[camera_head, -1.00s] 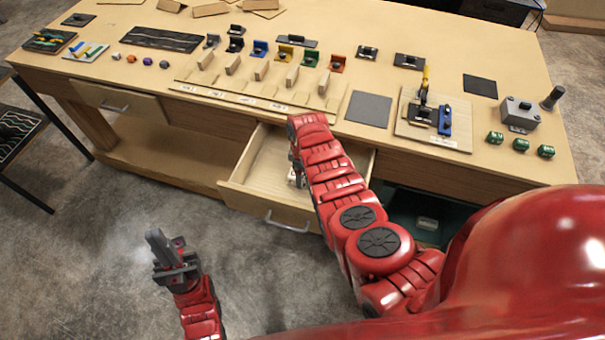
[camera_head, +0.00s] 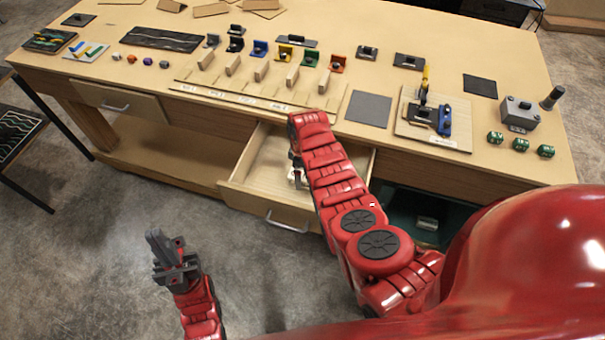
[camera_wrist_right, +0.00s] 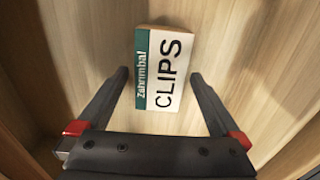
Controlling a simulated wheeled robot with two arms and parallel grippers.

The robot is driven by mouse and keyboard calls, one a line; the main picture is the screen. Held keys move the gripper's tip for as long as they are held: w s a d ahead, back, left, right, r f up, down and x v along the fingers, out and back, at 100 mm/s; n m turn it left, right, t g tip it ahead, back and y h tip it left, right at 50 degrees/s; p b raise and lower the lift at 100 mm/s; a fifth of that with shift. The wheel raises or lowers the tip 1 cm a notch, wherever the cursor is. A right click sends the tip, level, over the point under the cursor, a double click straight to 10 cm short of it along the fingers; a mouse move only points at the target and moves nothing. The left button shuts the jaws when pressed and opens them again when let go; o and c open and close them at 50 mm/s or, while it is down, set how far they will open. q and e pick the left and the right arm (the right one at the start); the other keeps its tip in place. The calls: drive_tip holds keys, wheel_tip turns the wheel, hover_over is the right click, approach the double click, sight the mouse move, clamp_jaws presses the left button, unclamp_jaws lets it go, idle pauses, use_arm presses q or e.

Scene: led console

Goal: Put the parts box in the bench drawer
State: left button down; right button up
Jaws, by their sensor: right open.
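The parts box (camera_wrist_right: 178,75), white with a green end and marked CLIPS, lies flat on the wooden floor of the open bench drawer (camera_head: 262,203). The bare drawer floor shows in the right wrist view (camera_wrist_right: 235,45). My right gripper (camera_wrist_right: 160,74) is open, with one finger on each side of the box and a visible gap to it. In the head view my right gripper (camera_head: 296,168) is inside the drawer, mostly hidden by my forearm. My left gripper (camera_head: 172,257) is off in front of the bench, above the floor; its jaw opening is unclear.
The bench top (camera_head: 420,38) holds coloured brackets, a grey mat (camera_head: 368,109), a clamp fixture and several green pieces (camera_head: 521,144). A dark green bin (camera_head: 400,208) stands under the bench right of the open drawer.

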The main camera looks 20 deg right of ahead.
sight(303, 174)
drive_tip(key=shift+r, duration=0.5)
wheel_tip(303, 174, up, 7)
drive_tip(key=shift+f+b, duration=0.1)
drive_tip(key=shift+b, duration=1.15)
wheel_tip(303, 174, up, 3)
drive_tip(key=shift+r+p, duration=0.15)
drive_tip(key=shift+p, duration=0.3)
